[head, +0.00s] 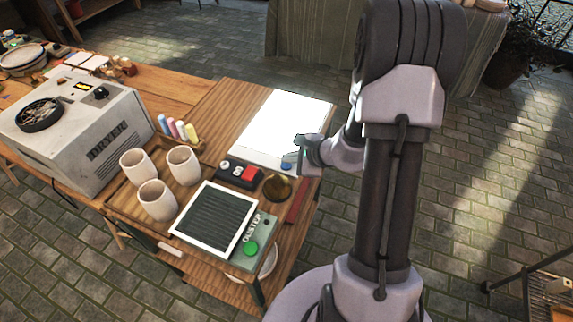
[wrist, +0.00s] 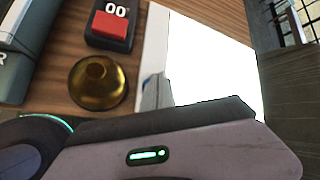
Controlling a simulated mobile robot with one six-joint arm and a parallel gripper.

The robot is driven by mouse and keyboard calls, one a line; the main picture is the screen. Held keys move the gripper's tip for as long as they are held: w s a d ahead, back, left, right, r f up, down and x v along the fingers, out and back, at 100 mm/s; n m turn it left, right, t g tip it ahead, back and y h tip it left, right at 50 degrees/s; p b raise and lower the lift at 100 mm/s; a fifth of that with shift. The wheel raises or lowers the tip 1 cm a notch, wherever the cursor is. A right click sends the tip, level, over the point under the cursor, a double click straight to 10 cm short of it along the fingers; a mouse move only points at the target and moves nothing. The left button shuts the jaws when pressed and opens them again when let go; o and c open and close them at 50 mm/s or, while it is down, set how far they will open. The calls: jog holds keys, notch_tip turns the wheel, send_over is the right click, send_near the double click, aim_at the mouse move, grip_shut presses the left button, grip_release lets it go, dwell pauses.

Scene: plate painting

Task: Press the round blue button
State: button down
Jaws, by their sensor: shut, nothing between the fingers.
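The round blue button (head: 287,166) is small and sits at the near edge of the bright white panel (head: 272,118) on the wooden table. My gripper (head: 301,150) is shut and empty, just beside and above the button in the head view; I cannot tell whether they touch. In the wrist view my gripper's dark and grey body (wrist: 165,135) fills the lower part, and the white panel (wrist: 215,65) shows beyond it. The blue button is not clearly visible there.
A brass bell-like piece (head: 277,188) and a black counter with a red button (head: 241,172) stand close by. Three cups (head: 158,200) and a grey machine (head: 82,130) are further left.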

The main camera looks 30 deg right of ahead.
aim_at(289, 166)
jog(key=shift+f+b, duration=0.45)
jog(key=shift+b, duration=0.2)
dwell(0.5)
jog(key=shift+r+p, duration=0.55)
jog(key=shift+r, duration=0.4)
notch_tip(289, 166, up, 6)
jog(key=p, duration=0.4)
